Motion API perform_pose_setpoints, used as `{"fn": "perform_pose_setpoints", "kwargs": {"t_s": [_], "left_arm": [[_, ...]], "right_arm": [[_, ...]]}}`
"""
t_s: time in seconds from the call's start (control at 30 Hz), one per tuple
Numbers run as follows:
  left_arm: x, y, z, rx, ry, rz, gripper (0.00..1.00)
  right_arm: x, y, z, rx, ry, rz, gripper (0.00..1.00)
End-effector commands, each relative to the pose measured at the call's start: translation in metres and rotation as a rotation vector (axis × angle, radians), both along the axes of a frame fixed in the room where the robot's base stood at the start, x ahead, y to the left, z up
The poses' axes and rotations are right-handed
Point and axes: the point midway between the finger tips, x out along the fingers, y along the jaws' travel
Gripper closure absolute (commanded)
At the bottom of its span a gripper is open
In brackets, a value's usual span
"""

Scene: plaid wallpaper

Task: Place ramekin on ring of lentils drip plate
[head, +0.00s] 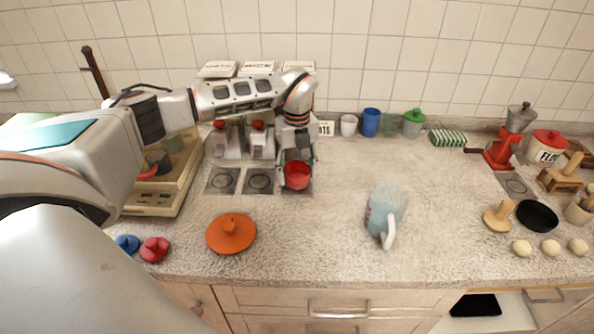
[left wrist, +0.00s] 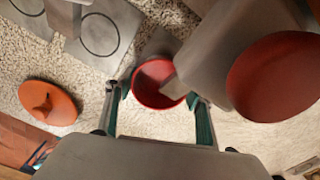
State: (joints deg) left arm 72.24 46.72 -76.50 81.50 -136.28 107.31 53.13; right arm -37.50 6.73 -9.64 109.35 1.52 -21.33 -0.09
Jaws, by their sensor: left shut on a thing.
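A red ramekin (head: 297,176) is held in my left gripper (head: 297,160), which is shut on it. In the left wrist view the ramekin (left wrist: 155,92) sits between the two fingers (left wrist: 160,112), its open top showing. It is over or on the rightmost drip plate (head: 306,190), which it and the gripper mostly hide; I cannot tell whether it touches. Two other drip plates with dark rings, a left one (head: 223,181) and a middle one (head: 260,181), are bare. Dispensers stand behind; no lentils label is readable. My right gripper is not in view.
An orange lid (head: 231,233) lies in front of the plates. A blue-grey pitcher (head: 384,214) stands to the right. Small blue (head: 127,244) and red (head: 154,249) knobbed pieces lie front left. Cups (head: 371,122) stand along the wall. The counter between the plates and pitcher is clear.

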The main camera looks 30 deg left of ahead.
Motion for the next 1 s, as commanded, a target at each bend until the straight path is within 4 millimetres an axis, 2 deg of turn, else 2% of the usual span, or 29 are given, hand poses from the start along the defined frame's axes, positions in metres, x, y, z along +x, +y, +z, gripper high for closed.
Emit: {"fn": "perform_pose_setpoints", "kwargs": {"t_s": [0.27,0.3,0.33,0.73,0.87,1.0], "left_arm": [[0.0,0.0,-0.004,-0.001,0.001,0.0,0.7],[0.0,0.0,-0.004,0.0,0.001,0.0,0.36],[0.0,0.0,-0.003,0.0,0.001,0.0,0.3],[0.0,0.0,0.001,0.0,0.0,0.0,0.3],[0.001,0.0,0.014,0.0,-0.004,0.0,0.3],[0.001,0.0,0.042,-0.001,-0.006,-0.001,0.3]], "right_arm": [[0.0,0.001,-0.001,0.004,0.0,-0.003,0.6],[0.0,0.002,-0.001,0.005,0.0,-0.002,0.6],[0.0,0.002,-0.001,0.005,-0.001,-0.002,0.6],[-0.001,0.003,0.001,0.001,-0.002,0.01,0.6],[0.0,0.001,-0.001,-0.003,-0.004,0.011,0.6],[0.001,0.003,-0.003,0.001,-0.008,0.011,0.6]]}}
